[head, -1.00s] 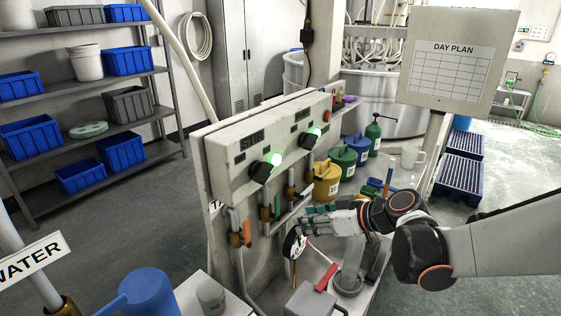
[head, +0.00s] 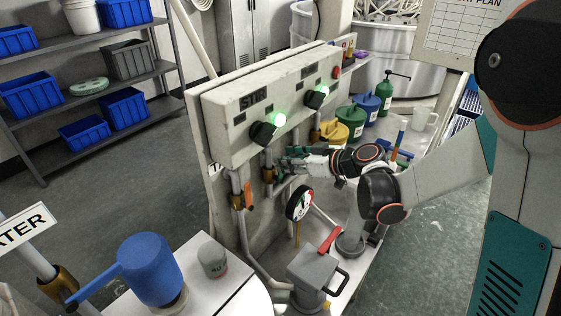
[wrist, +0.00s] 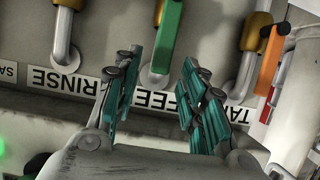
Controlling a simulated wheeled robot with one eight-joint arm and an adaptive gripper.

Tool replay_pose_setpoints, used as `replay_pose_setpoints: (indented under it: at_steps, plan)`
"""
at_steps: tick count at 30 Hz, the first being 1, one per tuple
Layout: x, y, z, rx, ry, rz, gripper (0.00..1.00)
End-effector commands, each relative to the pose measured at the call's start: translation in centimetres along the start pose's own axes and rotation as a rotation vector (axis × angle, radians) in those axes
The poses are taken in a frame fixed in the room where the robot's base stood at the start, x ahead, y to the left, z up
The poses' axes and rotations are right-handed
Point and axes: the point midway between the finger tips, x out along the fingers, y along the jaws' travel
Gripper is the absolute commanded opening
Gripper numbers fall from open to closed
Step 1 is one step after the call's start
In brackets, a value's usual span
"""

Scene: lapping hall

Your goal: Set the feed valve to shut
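The feed valve shows in the wrist view as a green lever (wrist: 168,35) lying roughly along its pipe, with a brass body beside it. The FEED label (wrist: 150,97) is partly hidden by my fingers. My gripper (wrist: 160,80) is open and empty, its teal fingers spread to either side of the feed pipe, short of the lever. In the head view my gripper (head: 292,160) is at the pipes under the panel and hides the feed lever. Contact cannot be told.
The orange lever (wrist: 269,60) of the neighbouring valve is to the right in the wrist view; the RINSE pipe (wrist: 65,35) is to the left. A control panel (head: 230,120) with two lit green lamps overhangs the pipes. A gauge (head: 300,203) and grey jug (head: 313,272) stand below.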

Motion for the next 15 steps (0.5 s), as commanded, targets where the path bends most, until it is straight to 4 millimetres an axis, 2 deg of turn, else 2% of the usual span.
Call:
replay_pose_setpoints:
  at_steps: [1, 6, 15]
  plan:
    - [1.0, 0.0, 0.1, 0.0, 0.0, -0.001, 0.38]
    - [2.8, 0.0, 0.1, -0.001, 0.0, 0.0, 0.38]
    - [3.5, 0.0, 0.0, 0.0, 0.0, 0.001, 0.38]
